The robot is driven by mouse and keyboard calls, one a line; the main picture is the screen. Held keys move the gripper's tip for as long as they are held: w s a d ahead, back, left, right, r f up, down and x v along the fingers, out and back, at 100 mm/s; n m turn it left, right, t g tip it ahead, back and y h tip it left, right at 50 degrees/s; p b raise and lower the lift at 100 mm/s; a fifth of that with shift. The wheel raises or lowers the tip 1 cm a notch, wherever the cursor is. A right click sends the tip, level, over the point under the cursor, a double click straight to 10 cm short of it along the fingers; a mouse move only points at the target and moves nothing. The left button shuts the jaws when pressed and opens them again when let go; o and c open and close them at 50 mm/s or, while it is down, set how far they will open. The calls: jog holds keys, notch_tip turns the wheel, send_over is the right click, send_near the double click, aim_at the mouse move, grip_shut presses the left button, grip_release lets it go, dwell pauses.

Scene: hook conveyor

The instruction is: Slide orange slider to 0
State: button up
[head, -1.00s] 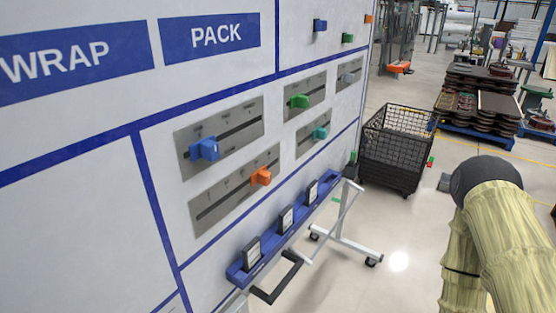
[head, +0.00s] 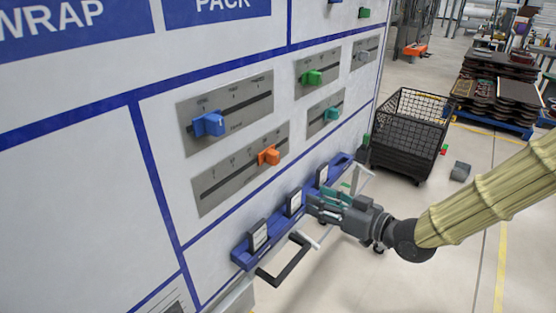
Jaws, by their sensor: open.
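The orange slider (head: 269,156) is a small orange knob on a grey slider plate (head: 215,190) low on the white wall panel. It sits towards the right part of its dark slot; the scale marks are too small to read. My gripper (head: 312,204) is open, below and to the right of the orange slider and apart from it. It is in front of the blue rail, with its fingers pointing left at the panel. Nothing shows between its fingers.
A blue slider (head: 209,124) is just above, with green (head: 312,77) and teal (head: 332,113) sliders to the right. A blue rail (head: 243,257) with several dark blocks and a black handle (head: 280,272) juts out below. A black mesh cart (head: 412,135) stands behind.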

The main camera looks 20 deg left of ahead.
aim_at(278, 157)
notch_tip(278, 157, up, 9)
jog(key=a+n+g+y, duration=0.1)
jog(key=a+n+y, duration=0.1)
jog(key=n, duration=0.1)
jog(key=p+x, duration=0.1)
jog(key=x, duration=0.4)
jog(key=p+x, duration=0.2)
jog(key=x, duration=0.4)
jog(key=shift+s+f, duration=0.15)
jog(key=shift+f, duration=0.05)
grip_shut()
